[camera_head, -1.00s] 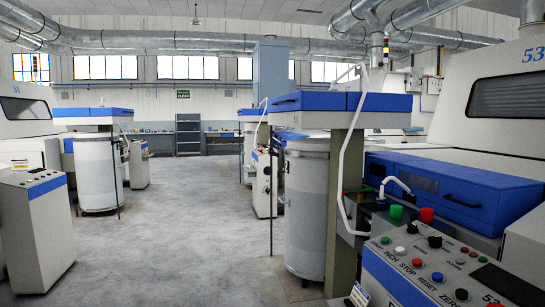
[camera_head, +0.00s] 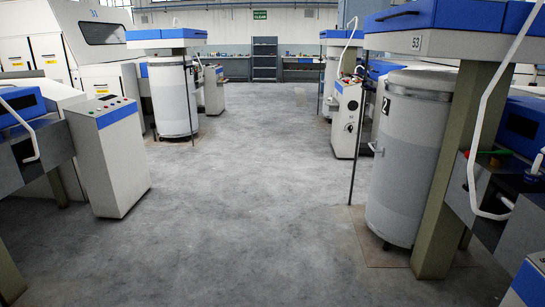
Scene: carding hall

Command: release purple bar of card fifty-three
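Card fifty-three stands at the right edge. Its number plate "53" (camera_head: 416,42) is on the white underside of the blue-topped coiler head (camera_head: 440,16). Below it stands a tall grey-white can (camera_head: 408,150). A bent white rod (camera_head: 474,150) comes down in front of the beige post (camera_head: 447,185). Only a blue-edged corner of its control panel (camera_head: 530,281) shows at the bottom right; its buttons are out of frame. I can make out no purple bar. Neither of my grippers is in view.
A wide grey floor aisle (camera_head: 235,215) runs clear ahead to the back wall. A white control cabinet (camera_head: 112,160) and card 31 (camera_head: 97,33) stand on the left. Another can (camera_head: 172,95) stands farther back. A thin dark pole (camera_head: 361,130) stands beside the right can.

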